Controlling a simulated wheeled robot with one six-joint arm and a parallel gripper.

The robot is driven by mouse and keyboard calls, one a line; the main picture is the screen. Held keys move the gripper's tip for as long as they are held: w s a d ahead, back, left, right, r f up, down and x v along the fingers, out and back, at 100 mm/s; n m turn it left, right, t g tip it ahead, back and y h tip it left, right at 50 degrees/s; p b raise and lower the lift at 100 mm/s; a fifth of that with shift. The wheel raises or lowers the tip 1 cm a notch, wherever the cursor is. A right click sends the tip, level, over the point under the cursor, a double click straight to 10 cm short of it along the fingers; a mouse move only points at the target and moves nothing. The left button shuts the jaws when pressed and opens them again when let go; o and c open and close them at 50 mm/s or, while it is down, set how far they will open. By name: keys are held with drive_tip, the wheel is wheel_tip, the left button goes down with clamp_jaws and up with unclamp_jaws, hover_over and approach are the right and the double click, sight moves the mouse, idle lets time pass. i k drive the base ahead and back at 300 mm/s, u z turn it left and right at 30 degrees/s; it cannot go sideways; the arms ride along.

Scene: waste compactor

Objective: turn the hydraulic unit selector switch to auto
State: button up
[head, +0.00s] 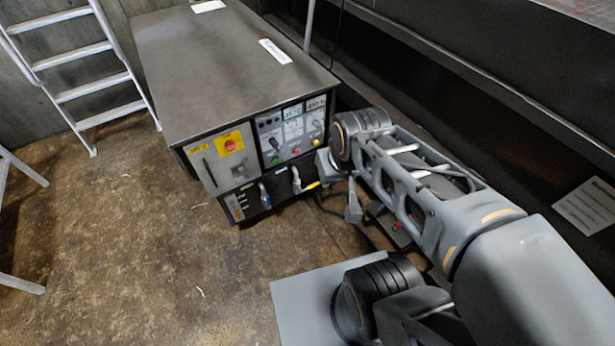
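The hydraulic unit (225,65) is a grey metal cabinet at the upper middle of the head view. Its front carries a grey panel with a red knob on a yellow plate (230,143). Beside it is a control panel (292,128) with dials, small knobs and coloured buttons. A small dark knob (274,143) shows on that panel; I cannot tell whether it is the selector switch, or its setting. My gripper (353,207) seems to be the grey part at the arm's end, right of and below the control panel. Its fingers are too small and partly hidden to read.
Valves with a blue and a yellow handle (311,186) stick out below the panels. A ladder (85,70) stands at the upper left. A dark machine wall (520,110) runs along the right. The concrete floor (130,250) left of the cabinet front is mostly clear.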

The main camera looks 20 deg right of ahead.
sight(274, 144)
drive_tip(key=z, duration=0.2)
drive_tip(key=k, duration=0.3)
drive_tip(key=u, duration=0.95)
drive_tip(key=i, duration=0.8)
drive_tip(key=u, duration=0.05)
